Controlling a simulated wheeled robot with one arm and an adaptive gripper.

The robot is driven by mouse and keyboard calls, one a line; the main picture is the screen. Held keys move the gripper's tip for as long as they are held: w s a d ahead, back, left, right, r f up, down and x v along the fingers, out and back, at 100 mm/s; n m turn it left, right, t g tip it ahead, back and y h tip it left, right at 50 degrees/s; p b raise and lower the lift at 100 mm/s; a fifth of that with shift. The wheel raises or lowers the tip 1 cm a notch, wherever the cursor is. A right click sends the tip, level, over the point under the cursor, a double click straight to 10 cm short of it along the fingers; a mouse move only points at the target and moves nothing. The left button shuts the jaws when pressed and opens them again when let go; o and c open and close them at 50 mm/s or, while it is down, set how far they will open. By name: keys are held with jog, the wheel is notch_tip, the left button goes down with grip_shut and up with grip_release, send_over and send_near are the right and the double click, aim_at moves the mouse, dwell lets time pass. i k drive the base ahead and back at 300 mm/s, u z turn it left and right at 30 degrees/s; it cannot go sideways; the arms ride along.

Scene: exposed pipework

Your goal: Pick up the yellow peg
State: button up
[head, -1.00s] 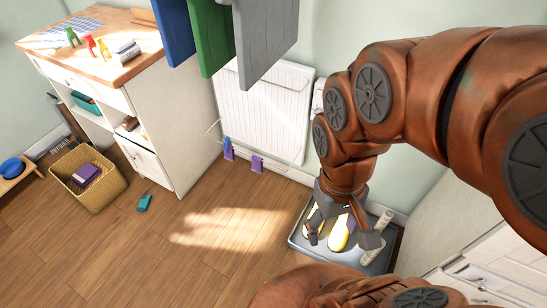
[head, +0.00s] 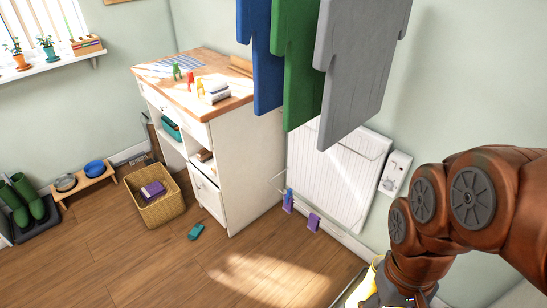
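The yellow peg (head: 200,87) stands small on the wooden top of the white desk (head: 158,87), beside a red peg (head: 189,77) and a green peg (head: 177,71). My gripper (head: 400,298) is at the bottom right edge, low near the floor and far from the yellow peg. Its fingers are mostly cut off by the frame, so I cannot tell whether it is open or holds anything.
Blue, green and grey garments (head: 365,65) hang between my arm and the desk. A teal peg (head: 195,231) lies on the floor near a wicker basket (head: 160,208). Yellow boots (head: 362,290) stand beside my gripper.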

aim_at(198, 84)
jog(key=u, duration=0.05)
jog(key=k, duration=0.55)
jog(key=u, duration=1.1)
jog(key=i, duration=1.2)
jog(key=u, duration=1.05)
jog(key=i, duration=1.8)
jog(key=z, duration=0.75)
jog(key=i, duration=1.25)
jog(key=z, duration=1.35)
jog(key=i, duration=0.35)
jog(key=z, duration=0.25)
